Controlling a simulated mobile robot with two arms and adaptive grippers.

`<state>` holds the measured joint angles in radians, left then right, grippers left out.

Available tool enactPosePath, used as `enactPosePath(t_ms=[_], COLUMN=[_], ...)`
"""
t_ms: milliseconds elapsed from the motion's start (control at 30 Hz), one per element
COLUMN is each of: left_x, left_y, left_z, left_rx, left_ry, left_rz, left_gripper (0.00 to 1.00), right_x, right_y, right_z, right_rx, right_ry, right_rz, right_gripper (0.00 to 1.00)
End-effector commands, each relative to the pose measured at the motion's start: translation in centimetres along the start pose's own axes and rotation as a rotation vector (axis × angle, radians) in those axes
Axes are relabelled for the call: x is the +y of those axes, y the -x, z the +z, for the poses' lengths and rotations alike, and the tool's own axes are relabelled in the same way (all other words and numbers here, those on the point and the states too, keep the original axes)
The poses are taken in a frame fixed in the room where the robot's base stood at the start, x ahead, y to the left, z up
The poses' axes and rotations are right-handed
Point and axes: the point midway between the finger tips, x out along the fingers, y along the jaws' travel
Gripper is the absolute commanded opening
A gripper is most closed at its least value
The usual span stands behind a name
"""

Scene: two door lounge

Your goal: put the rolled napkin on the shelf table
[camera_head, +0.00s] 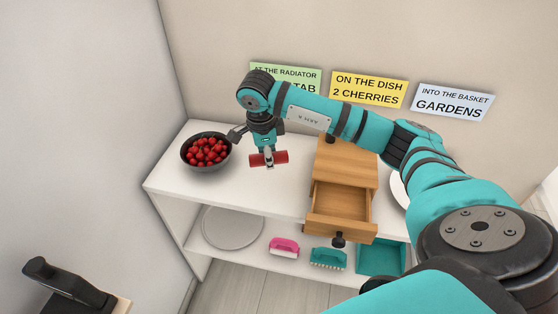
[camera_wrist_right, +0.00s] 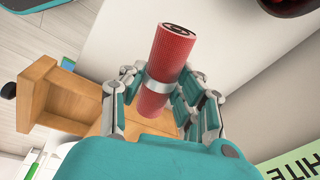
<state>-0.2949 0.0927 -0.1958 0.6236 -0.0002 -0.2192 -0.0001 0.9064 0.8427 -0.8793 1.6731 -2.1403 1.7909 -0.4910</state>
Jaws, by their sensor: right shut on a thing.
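The rolled napkin is a red ribbed roll (camera_head: 281,157) with a silver band around its middle. My right gripper (camera_head: 267,151) is shut on it and holds it over the white top of the shelf table (camera_head: 165,181). In the right wrist view the roll (camera_wrist_right: 171,62) sits between the fingers of my right gripper (camera_wrist_right: 160,90), with one end sticking out. I cannot tell how far the roll is above the top. My left gripper is not in view.
A dark bowl of cherries (camera_head: 185,158) stands left of the napkin. A wooden box (camera_head: 345,165) with its drawer (camera_head: 340,213) pulled out stands to the right. Below are a grey round plate (camera_head: 232,227), pink brush (camera_head: 284,247), teal brush (camera_head: 328,259) and teal tray (camera_head: 381,258).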

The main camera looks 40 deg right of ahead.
Motion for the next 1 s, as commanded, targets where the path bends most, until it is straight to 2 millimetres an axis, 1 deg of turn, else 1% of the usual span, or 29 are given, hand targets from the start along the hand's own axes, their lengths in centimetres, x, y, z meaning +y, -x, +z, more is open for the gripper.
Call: enactPosePath(t_ms=[33, 100, 233, 367, 600, 667, 867, 967, 1000], left_x=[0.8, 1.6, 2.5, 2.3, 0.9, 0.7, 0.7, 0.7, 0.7], left_y=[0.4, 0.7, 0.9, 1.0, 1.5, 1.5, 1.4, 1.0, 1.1], left_z=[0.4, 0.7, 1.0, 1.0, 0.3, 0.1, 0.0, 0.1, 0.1], left_rx=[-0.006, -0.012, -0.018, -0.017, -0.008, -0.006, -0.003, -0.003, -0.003], left_ry=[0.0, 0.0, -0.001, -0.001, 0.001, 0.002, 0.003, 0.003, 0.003], left_rz=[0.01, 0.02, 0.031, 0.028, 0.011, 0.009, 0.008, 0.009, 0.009], left_gripper=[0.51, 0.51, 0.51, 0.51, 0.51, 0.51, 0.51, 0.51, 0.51], right_x=[0.3, 0.5, 0.6, 0.7, 1.1, 1.1, 1.1, 1.1, 1.1], right_y=[-1.0, -2.3, -4.0, -4.9, -7.9, -8.2, -8.3, -8.6, -8.5], right_z=[0.1, 0.3, 0.5, 0.6, 0.8, 0.9, 0.9, 0.9, 0.9], right_rx=[0.002, 0.001, 0.0, 0.0, 0.001, 0.0, 0.0, 0.0, 0.0], right_ry=[0.001, 0.001, 0.001, 0.001, 0.0, 0.0, 0.0, 0.0, 0.0], right_rz=[0.007, 0.006, 0.003, 0.003, 0.004, 0.002, 0.001, 0.001, 0.001], right_gripper=[0.06, 0.06, 0.06, 0.06, 0.06, 0.06, 0.06, 0.06, 0.33])
